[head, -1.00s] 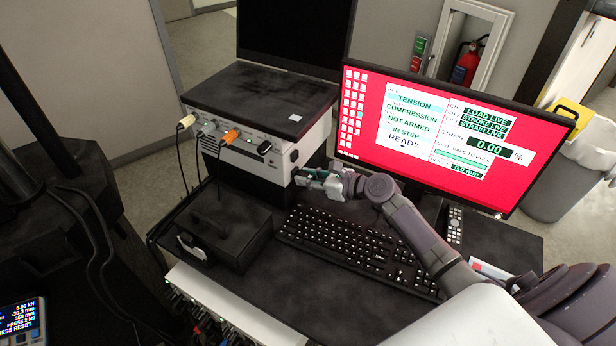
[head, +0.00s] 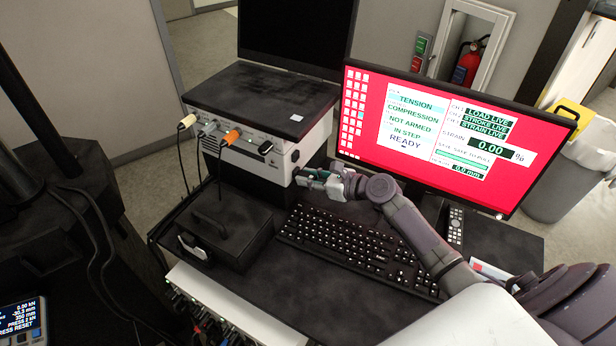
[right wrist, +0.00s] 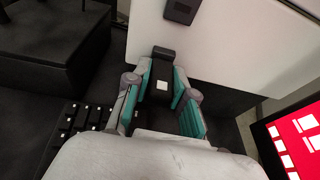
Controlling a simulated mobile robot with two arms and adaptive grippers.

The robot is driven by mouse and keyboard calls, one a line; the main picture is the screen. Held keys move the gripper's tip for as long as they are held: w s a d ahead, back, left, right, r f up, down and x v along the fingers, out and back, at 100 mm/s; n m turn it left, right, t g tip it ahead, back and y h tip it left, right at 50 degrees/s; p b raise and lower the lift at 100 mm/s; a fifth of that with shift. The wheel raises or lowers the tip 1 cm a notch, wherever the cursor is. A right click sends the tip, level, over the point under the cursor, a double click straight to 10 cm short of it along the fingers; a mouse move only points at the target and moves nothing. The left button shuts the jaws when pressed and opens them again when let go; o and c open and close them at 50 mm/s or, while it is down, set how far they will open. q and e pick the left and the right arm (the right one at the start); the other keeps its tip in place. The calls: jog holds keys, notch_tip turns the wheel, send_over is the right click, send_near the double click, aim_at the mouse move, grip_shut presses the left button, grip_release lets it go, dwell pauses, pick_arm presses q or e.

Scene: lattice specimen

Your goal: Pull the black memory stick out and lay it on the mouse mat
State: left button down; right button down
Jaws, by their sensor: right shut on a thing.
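My right gripper (head: 314,180), with teal finger pads, is at the right end of the white instrument box (head: 266,163), above the back of the keyboard. In the right wrist view, the right gripper (right wrist: 163,84) is shut on a dark block, likely the black memory stick (right wrist: 161,54). Its far end lies against the white face in the picture; I cannot tell whether it is still plugged in. Another small black piece (right wrist: 182,10) sits higher on that face and also shows in the head view (head: 265,147). I cannot make out the mouse mat on the dark desk. My left gripper is out of view.
The black keyboard (head: 355,245) lies in front of the gripper. A monitor (head: 445,135) with a red screen stands behind the arm. A black case (head: 225,232) is at left. Cables plug into the box front. A remote (head: 455,226) lies at right. The front desk is clear.

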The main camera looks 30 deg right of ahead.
jog(key=shift+s+d, duration=0.1)
jog(key=shift+d, duration=0.05)
jog(key=shift+s+d, duration=0.1)
jog(key=shift+s, duration=0.1)
jog(key=shift+s+d, duration=0.2)
jog(key=shift+s, duration=0.1)
jog(key=shift+s+d+p, duration=0.15)
jog(key=shift+s+p, duration=0.1)
jog(key=shift+p, duration=0.1)
jog(key=shift+s+d+p, duration=0.2)
jog(key=shift+s+d, duration=0.25)
jog(key=shift+s, duration=0.25)
jog(key=shift+s+d+p, duration=0.15)
jog(key=shift+s+d, duration=0.3)
jog(key=shift+s, duration=0.25)
